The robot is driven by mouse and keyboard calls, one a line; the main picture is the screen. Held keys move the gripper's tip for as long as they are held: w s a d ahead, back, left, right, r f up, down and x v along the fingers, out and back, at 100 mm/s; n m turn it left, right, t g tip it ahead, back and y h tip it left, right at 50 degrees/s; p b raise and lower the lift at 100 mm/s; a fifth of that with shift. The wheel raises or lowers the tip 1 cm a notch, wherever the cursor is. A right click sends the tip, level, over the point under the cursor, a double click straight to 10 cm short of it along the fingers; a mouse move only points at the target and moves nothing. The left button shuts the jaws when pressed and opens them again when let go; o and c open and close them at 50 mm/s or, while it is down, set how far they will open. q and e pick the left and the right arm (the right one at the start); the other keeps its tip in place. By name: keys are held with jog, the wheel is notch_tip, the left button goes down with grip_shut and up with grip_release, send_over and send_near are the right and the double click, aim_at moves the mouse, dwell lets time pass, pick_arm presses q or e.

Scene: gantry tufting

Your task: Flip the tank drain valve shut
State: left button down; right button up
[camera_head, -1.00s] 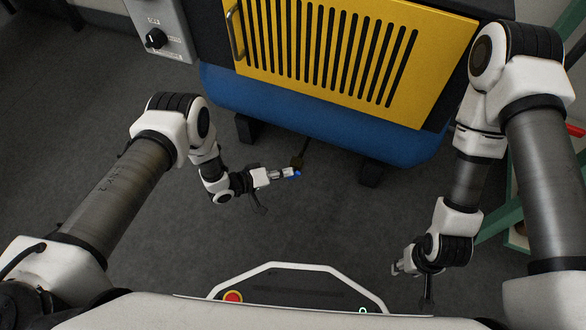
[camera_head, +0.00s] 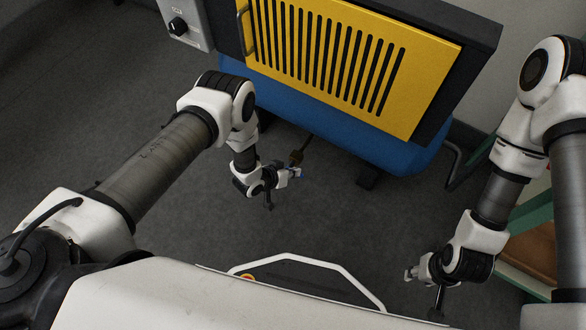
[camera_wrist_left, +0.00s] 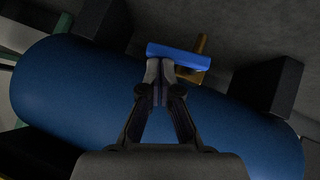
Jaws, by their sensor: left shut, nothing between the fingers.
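The drain valve is a dark brass body (camera_head: 296,157) on a thin pipe below the blue tank (camera_head: 330,130). Its blue lever handle (camera_head: 301,174) shows just beyond my left fingertips. In the left wrist view the handle (camera_wrist_left: 180,57) lies crosswise in front of the fingertips, with the brass part (camera_wrist_left: 202,46) behind its right half. My left gripper (camera_head: 291,172) is shut and empty, its tips (camera_wrist_left: 160,68) at the handle's left half; I cannot tell whether they touch. My right gripper (camera_head: 410,273) hangs far from the valve at lower right, its opening unclear.
The yellow slatted panel (camera_head: 370,60) stands above the tank. A grey control box with a black knob (camera_head: 178,26) is at upper left. Dark feet (camera_wrist_left: 272,86) flank the valve. A green frame (camera_head: 530,220) stands at right. The floor around the valve is clear.

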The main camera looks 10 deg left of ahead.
pick_arm(q)
jog(key=shift+s+d+f, duration=0.1)
jog(key=shift+d+f, duration=0.2)
jog(key=shift+d, duration=0.05)
dwell(0.5)
jog(key=s+a+r+p, duration=0.2)
jog(key=s+r+p, duration=0.4)
jog(key=r, duration=0.5)
jog(key=shift+s+a, duration=0.15)
jog(key=shift+s, duration=0.2)
jog(key=shift+r, duration=0.1)
